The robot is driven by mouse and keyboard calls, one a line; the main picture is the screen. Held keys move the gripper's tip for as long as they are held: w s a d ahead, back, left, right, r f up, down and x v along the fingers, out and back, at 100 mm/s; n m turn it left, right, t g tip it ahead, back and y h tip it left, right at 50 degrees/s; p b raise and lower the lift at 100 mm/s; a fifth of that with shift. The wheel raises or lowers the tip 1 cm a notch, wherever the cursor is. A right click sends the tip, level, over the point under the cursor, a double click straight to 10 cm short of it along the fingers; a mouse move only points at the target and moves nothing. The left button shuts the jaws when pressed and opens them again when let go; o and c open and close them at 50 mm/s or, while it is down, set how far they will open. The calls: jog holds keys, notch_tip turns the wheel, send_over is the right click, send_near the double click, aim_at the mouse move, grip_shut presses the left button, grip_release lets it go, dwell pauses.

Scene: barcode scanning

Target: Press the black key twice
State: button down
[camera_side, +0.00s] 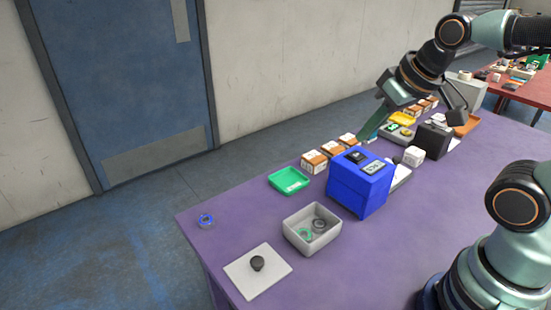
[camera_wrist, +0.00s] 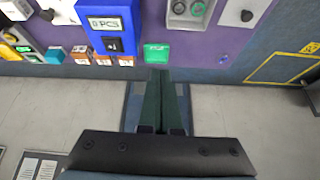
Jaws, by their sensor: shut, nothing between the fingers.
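The black key (camera_side: 356,157) is a small dark square on top of a blue box (camera_side: 358,190), beside a pale display. In the wrist view the black key (camera_wrist: 114,45) sits below the display reading PCS (camera_wrist: 105,23). My gripper (camera_side: 364,138) has green fingers pointing down and left, beyond the box in the side view and apart from it. In the wrist view my gripper (camera_wrist: 160,76) is shut and empty, its tips below and right of the key. Nothing hides the key.
A green tray (camera_side: 289,181) and small orange-and-white boxes (camera_side: 314,161) line the far table edge near the blue box. A grey bin (camera_side: 312,229) holds rings. A white plate (camera_side: 257,271) bears a black knob. A dark box (camera_side: 432,140) stands right of the blue one.

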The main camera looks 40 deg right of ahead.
aim_at(358, 156)
jog(key=w+d+f+m+t+h, duration=0.1)
jog(key=w+d+m+h, duration=0.1)
jog(key=w+d+m, duration=0.6)
jog(key=d+m, duration=0.2)
jog(key=m, duration=0.2)
jog(key=shift+d+f+m+t, duration=0.2)
jog(key=shift+f+m+t, duration=0.1)
jog(key=shift+m, duration=0.1)
jog(key=shift+f, duration=4.4)
jog(key=shift+s+d+f, duration=0.1)
jog(key=shift+f, duration=0.3)
